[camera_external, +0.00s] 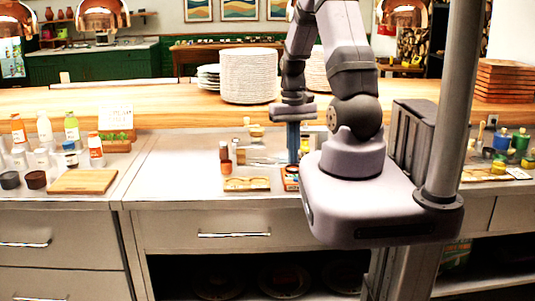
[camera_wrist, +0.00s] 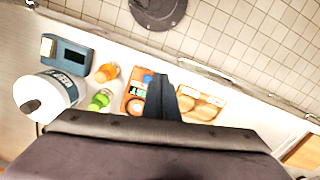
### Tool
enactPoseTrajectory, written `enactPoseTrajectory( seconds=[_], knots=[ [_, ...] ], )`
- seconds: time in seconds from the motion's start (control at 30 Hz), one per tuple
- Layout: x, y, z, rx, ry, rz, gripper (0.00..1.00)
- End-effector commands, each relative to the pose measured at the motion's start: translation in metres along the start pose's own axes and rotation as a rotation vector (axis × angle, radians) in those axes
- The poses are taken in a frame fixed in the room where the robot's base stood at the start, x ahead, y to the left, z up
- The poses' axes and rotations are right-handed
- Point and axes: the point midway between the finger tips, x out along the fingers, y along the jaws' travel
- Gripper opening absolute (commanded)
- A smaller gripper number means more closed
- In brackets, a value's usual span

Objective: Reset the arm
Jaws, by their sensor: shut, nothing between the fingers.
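My gripper (camera_external: 293,160) points down over the middle of the steel counter (camera_external: 180,160) in the external view. Its dark blue fingers (camera_wrist: 162,100) are together and empty in the wrist view. Below them, a small orange tray (camera_wrist: 132,104) holds several small items, partly hidden by the fingers. A wooden tray with round hollows (camera_wrist: 203,105) lies just right of the fingers. I cannot tell how high the fingertips are above the trays. My arm hides part of the counter in the external view.
In the wrist view, a white canister (camera_wrist: 68,92), a blue box-like device (camera_wrist: 66,53) and bottles with orange (camera_wrist: 106,72) and green (camera_wrist: 100,101) tops stand left. Externally, plate stacks (camera_external: 250,78) stand behind, bottles (camera_external: 72,127) and a wooden board (camera_external: 83,181) at left. Copper lamps hang above.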

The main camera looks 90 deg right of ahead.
Motion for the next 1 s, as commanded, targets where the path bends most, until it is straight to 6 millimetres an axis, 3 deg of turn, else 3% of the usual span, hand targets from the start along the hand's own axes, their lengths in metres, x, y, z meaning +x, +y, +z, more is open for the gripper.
enactPoseTrajectory(
  seconds=[0.03, 0.1, 0.4, 0.8, 1.0],
  knots=[
    [0.004, -0.026, 0.025, -0.084, -0.022, 0.007, 0.00],
    [0.008, -0.052, 0.055, -0.183, -0.044, 0.018, 0.00],
    [0.014, -0.120, 0.161, -0.603, -0.078, 0.070, 0.00],
    [0.001, -0.197, 0.244, -1.139, 0.046, 0.058, 0.00],
    [0.000, -0.214, 0.274, -1.297, 0.068, 0.049, 0.00]
  ],
)
